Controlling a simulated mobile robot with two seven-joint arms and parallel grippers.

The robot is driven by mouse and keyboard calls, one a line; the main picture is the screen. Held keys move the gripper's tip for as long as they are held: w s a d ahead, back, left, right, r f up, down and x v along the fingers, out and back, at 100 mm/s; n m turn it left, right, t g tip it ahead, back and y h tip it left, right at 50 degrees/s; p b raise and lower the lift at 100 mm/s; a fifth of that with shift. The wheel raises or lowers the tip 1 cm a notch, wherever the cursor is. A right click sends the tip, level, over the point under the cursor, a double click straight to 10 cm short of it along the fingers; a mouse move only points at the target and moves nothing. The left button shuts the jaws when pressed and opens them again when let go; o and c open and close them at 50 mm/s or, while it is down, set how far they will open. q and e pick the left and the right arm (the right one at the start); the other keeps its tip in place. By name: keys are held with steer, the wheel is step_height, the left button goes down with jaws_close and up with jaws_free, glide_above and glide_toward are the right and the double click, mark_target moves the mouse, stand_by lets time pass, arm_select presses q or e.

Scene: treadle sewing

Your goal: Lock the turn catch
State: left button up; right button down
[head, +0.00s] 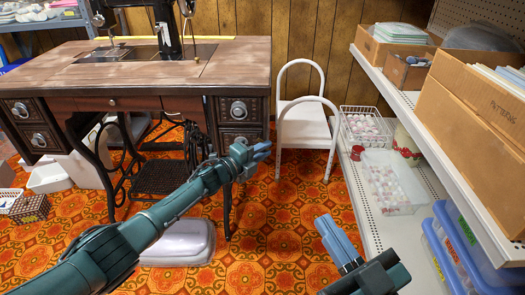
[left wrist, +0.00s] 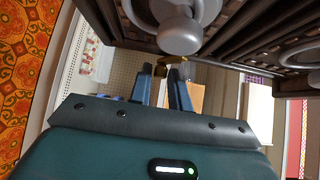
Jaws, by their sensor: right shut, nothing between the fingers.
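The sewing cabinet (head: 150,70) stands at the left in the head view, with drawers on both sides. My left gripper (head: 262,151) is beside its right front corner, at the height of the lower right drawer. In the left wrist view, a small brass piece, apparently the turn catch (left wrist: 174,60), sits on the dark cabinet edge at the tips of the left fingers (left wrist: 160,75). These fingers stand apart with a gap between them; I cannot tell if they touch the catch. In the head view the catch cannot be made out. My right gripper (head: 338,240) is shut and empty above the carpet.
A round drawer knob (left wrist: 180,36) is close to the left fingers. A white step stool (head: 303,125) stands right of the cabinet. A shelf (head: 365,200) with boxes and bins runs along the right. A pale lidded case (head: 180,243) lies on the carpet under the left arm.

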arm_select(q)
jaws_close()
arm_select(e)
steer(key=shift+f, duration=0.15)
arm_select(q)
steer(key=shift+f, duration=0.15)
arm_select(e)
steer(key=shift+f, duration=0.15)
arm_select(q)
steer(key=shift+d+f+n+t+h+b, duration=0.1)
steer(key=shift+n+t+h+b, duration=0.35)
steer(key=shift+n+t+b, duration=0.9)
steer(key=shift+f+n+t+h+b, duration=0.1)
steer(key=shift+n+t+h+b, duration=0.35)
steer(key=shift+n+t+b, duration=0.9)
arm_select(e)
step_height(320, 180, up, 8)
steer(key=n+t+y, duration=0.1)
steer(key=n+y, duration=0.6)
steer(key=shift+w+d+n+y+b, duration=0.2)
steer(key=shift+d+n+y+b, duration=0.1)
steer(key=shift+d+b, duration=0.15)
arm_select(q)
steer(key=shift+n, duration=0.7)
arm_select(e)
steer(key=shift+t, duration=0.4)
arm_select(q)
steer(key=shift+o, duration=2.1)
jaws_free()
